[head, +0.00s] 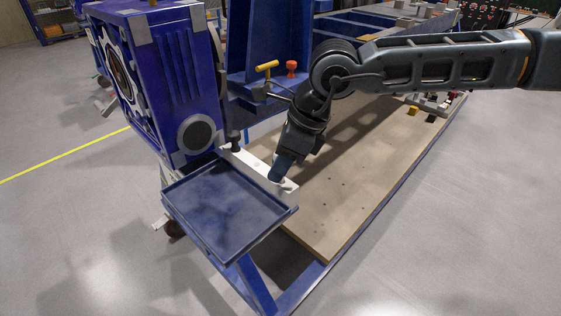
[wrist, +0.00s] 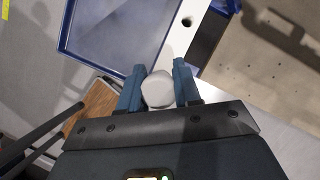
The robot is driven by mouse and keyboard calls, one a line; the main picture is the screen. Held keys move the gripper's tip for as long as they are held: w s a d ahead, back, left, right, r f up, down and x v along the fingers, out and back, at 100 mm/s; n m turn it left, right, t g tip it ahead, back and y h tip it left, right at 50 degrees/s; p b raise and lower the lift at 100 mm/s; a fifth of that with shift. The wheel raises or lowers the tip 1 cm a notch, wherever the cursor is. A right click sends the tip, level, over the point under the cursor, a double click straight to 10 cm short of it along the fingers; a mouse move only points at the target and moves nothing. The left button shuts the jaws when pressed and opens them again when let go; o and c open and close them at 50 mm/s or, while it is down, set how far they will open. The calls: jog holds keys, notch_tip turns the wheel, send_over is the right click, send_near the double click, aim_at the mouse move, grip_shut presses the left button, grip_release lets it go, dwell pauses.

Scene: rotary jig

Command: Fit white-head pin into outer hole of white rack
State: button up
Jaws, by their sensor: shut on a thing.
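The white rack (head: 252,163) is a narrow white bar beside the blue tray. Its near end shows just past my gripper. In the wrist view the white rack (wrist: 181,32) runs up and away from my fingers, with one dark empty hole in it. My gripper (head: 278,174) points down at the rack's outer end. In the wrist view my gripper (wrist: 159,82) is shut on the white-head pin (wrist: 158,90), whose faceted pale head sits between the two blue fingers. The pin's shaft is hidden under the head, so I cannot tell whether it is in a hole.
A blue tray (head: 222,208) lies left of the rack, its rim close to my fingers. A blue machine housing (head: 165,80) stands behind. A tan board (head: 335,190) with small holes lies to the right, mostly clear. Yellow and red handles (head: 291,68) stand at the back.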

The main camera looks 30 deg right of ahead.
jog(key=shift+f+b, duration=0.7)
jog(key=shift+f, duration=0.1)
jog(key=o, duration=1.1)
jog(key=shift+o, duration=0.2)
jog(key=v, duration=0.7)
jog(key=shift+r, duration=0.35)
jog(key=shift+s+d, duration=0.1)
